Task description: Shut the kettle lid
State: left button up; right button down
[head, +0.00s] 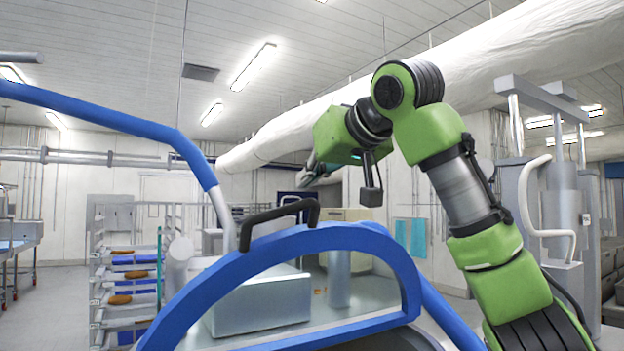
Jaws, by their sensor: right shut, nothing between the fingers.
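The kettle lid (375,238) fills the lower middle of the head view. It has a thick blue arched rim around a clear panel, and it looks raised, with its face towards me. A black handle (279,214) sits on top of its rim. My right arm comes in from the right and reaches over beyond the lid. My right gripper (310,176) is shut and empty, above and behind the handle in the picture, apart from it. Its fingers are small and partly hidden by its own wrist. My left gripper is out of view. The kettle's bowl is mostly hidden.
A blue bar (110,118) with a metal end crosses the upper left. A rack with trays (133,275) stands behind at left. A lifting column (520,190) stands at right. A steel box (262,302) shows through the clear panel. Floor is free at far left.

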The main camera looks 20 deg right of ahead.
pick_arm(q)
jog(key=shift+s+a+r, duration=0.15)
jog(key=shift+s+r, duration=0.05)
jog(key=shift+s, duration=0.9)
pick_arm(e)
jog(key=shift+s+d+f, duration=0.1)
jog(key=shift+s+f, duration=0.85)
jog(key=shift+s, duration=0.05)
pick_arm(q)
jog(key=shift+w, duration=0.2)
